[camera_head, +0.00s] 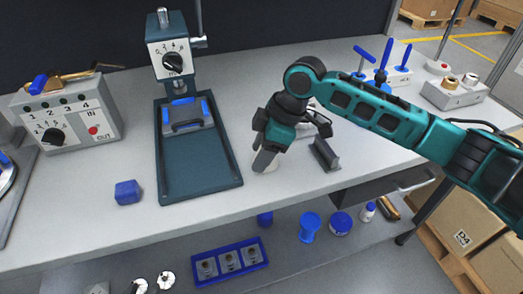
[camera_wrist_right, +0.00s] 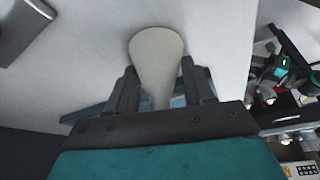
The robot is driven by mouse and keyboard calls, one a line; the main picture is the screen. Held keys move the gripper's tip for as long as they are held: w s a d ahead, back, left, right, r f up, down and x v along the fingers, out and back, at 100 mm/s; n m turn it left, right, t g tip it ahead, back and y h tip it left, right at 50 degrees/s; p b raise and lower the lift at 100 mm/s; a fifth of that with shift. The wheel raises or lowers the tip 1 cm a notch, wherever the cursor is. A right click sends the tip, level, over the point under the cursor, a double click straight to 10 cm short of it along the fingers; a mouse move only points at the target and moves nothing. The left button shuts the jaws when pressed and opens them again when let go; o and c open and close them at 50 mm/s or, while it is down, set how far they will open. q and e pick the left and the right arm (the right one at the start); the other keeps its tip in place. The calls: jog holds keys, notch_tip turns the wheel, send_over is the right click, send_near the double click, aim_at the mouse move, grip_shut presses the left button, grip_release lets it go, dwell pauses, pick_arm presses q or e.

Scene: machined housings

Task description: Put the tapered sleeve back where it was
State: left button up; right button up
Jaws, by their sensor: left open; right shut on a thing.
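The tapered sleeve (camera_wrist_right: 157,50) is pale beige, wide at its far end and narrower toward my gripper in the right wrist view. My right gripper (camera_wrist_right: 157,80) is shut on its narrow part, with one finger on each side. In the head view my right gripper (camera_head: 264,158) points down over the grey bench, just right of the dark teal press. A pale bit of the sleeve (camera_head: 272,167) shows beside the fingers there; the rest is hidden. I cannot tell whether it touches the bench. My left gripper is not in view.
The press (camera_head: 200,165) and a blue block (camera_head: 127,192) stand left of my right gripper. A dark grey bracket (camera_head: 325,154) stands close on its right. A control box (camera_head: 68,118) is far left. A blue tray (camera_head: 230,261) of parts sits on the lower shelf.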

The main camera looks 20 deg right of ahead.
jog(key=o, duration=1.1)
jog(key=shift+c, duration=0.2)
jog(key=shift+r, duration=0.1)
jog(key=p+v, duration=0.1)
jog(key=v, duration=1.1)
